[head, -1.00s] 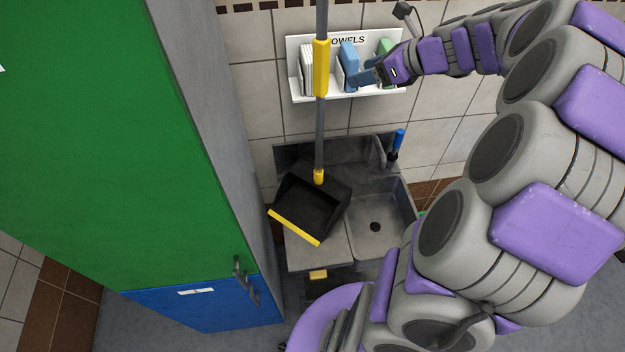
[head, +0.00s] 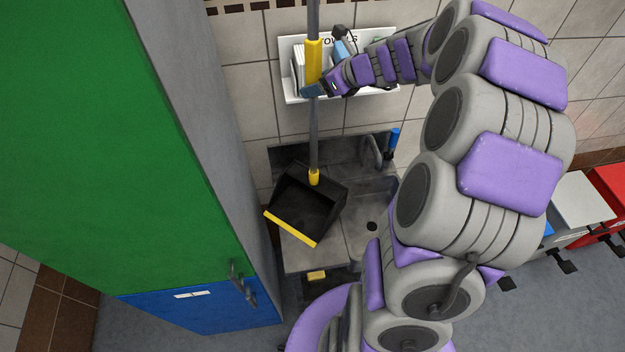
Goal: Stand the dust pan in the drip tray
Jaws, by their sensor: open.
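The dust pan (head: 306,203) is black with a yellow front lip and a long grey handle with a yellow grip (head: 313,62). It sits tilted at the left part of the grey sink unit (head: 302,255), its handle rising past the towel shelf. My gripper (head: 312,91) is open at the handle, near the lower end of the yellow grip. I cannot tell whether it touches the handle or how the fingers lie around it. I cannot pick out a drip tray for certain.
A white towel shelf (head: 292,98) is on the tiled wall behind my gripper. A tall green and blue cabinet (head: 195,310) stands close on the left. A blue-handled brush (head: 393,140) is at the sink's back right. Pedal bins (head: 577,205) stand at the far right.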

